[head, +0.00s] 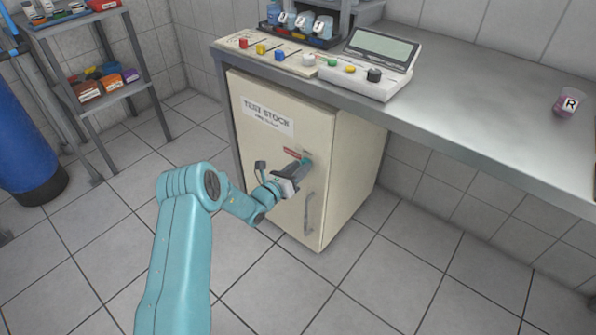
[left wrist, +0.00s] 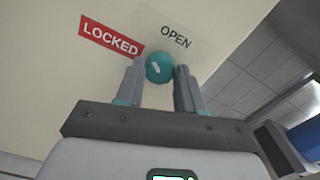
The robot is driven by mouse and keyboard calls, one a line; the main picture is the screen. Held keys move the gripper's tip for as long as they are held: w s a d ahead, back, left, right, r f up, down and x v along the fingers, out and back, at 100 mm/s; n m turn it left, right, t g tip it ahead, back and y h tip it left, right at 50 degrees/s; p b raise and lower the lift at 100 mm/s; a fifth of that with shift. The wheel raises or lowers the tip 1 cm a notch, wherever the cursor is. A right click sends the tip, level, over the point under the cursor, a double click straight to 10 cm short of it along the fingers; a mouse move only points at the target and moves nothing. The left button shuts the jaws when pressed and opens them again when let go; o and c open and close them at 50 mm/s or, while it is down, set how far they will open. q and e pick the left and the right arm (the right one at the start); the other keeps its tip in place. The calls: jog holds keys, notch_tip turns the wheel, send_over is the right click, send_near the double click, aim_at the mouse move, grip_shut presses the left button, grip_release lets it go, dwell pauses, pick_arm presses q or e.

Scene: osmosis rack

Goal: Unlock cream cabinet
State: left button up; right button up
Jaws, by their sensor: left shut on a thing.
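The cream cabinet (head: 275,178) stands under the metal bench, its door closed, with a "TEST STOCK" label and a vertical grey handle (head: 309,213). In the left wrist view a round teal lock knob (left wrist: 159,68) with a short white mark sits on the door. A red "LOCKED" label (left wrist: 111,38) is to its left and an "OPEN" label (left wrist: 176,38) is above it to the right. My left gripper (head: 302,166) is at the door and shut on the knob, one finger on each side, as the left wrist view (left wrist: 160,88) also shows. My right gripper is not in view.
The bench top (head: 480,115) above the cabinet holds a console (head: 370,65) with coloured buttons, bottles (head: 303,25) and a cup marked R (head: 570,102). A shelf rack (head: 100,85) and a blue cylinder (head: 25,150) stand at left. The tiled floor before the cabinet is clear.

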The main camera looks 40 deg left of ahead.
pick_arm(q)
jog(key=m+b, duration=0.3)
jog(key=m, duration=0.7)
jog(key=shift+d+r+b, duration=0.1)
jog(key=shift+d+b, duration=0.05)
jog(key=shift+b, duration=0.2)
jog(key=shift+m, duration=0.3)
jog(key=o, duration=1)
jog(key=shift+o, duration=0.2)
jog(key=s+a+p, duration=0.1)
jog(key=s+p, duration=0.2)
jog(key=s, duration=1.3)
jog(key=shift+s+a, duration=0.15)
